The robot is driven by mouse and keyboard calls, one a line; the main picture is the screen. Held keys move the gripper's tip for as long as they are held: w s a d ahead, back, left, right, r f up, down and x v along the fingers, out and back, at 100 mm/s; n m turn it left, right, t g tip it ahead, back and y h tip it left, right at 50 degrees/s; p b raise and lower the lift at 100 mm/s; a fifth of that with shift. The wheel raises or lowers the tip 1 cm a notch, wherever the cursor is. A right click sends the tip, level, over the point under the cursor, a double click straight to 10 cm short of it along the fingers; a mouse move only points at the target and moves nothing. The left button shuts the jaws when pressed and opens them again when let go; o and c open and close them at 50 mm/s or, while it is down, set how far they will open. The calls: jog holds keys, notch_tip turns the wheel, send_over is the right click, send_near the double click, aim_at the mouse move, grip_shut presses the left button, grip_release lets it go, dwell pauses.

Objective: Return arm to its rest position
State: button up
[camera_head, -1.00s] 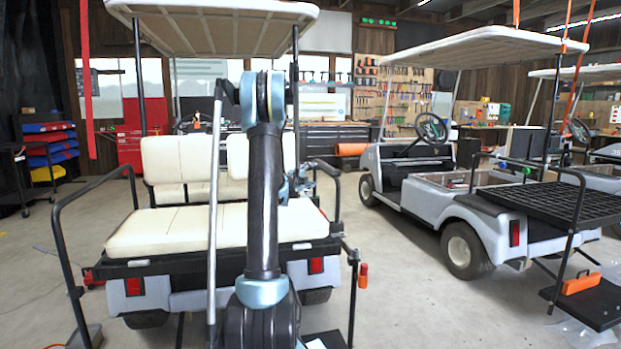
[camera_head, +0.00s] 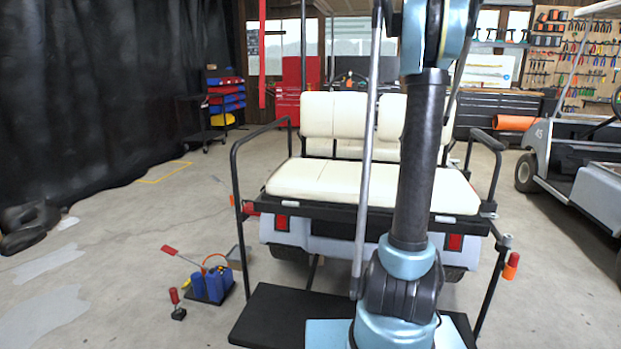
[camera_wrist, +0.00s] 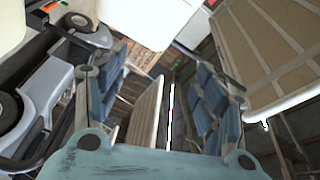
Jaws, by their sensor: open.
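My arm (camera_head: 420,170) stands upright in front of the near golf cart in the head view and runs out of the top of the picture. Its upper end and my gripper are outside that view. My gripper (camera_wrist: 163,65) shows in the wrist view with its two blue-grey fingers spread wide and nothing between them. The near cart's cream rear seat (camera_head: 330,186) is partly hidden behind my arm. In the wrist view, a pale ribbed cart roof (camera_wrist: 270,50) is at the upper right, beyond the right finger.
A black-railed step (camera_head: 270,312) sits at the cart's rear. Blue containers (camera_head: 208,285) and red-handled tools stand on the floor to its left. Another cart (camera_head: 575,165) is at the right. The floor (camera_head: 130,235) at left is mostly clear, up to a dark curtain (camera_head: 110,85).

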jog(key=s+a+n+y, duration=0.4)
jog(key=a+n+y, duration=0.3)
jog(key=a, duration=0.8)
jog(key=s+a+f+n+g+y, duration=0.35)
jog(key=s+a+f+n, duration=0.35)
jog(key=s+a, duration=0.5)
jog(key=s+a+f+n+g+y, duration=0.1)
jog(key=s+a+f+n+g, duration=0.15)
jog(key=s+f, duration=0.4)
jog(key=s+a+f+n+g, duration=0.1)
jog(key=s+a+f+g, duration=0.25)
jog(key=s, duration=0.65)
jog(key=s+d+f+n+g+h, duration=0.1)
jog(key=s+d+f+g, duration=0.1)
jog(key=s+f, duration=0.3)
jog(key=s+d+f+n+g+h, duration=0.1)
jog(key=s+f, duration=0.4)
jog(key=s, duration=0.8)
jog(key=shift+d+n+g, duration=0.35)
jog(key=shift+d+g, duration=0.15)
jog(key=shift+g, duration=0.25)
jog(key=shift+w+h, duration=0.1)
jog(key=shift+h, duration=0.15)
jog(key=shift+w+f, duration=0.2)
jog(key=shift+w, duration=0.2)
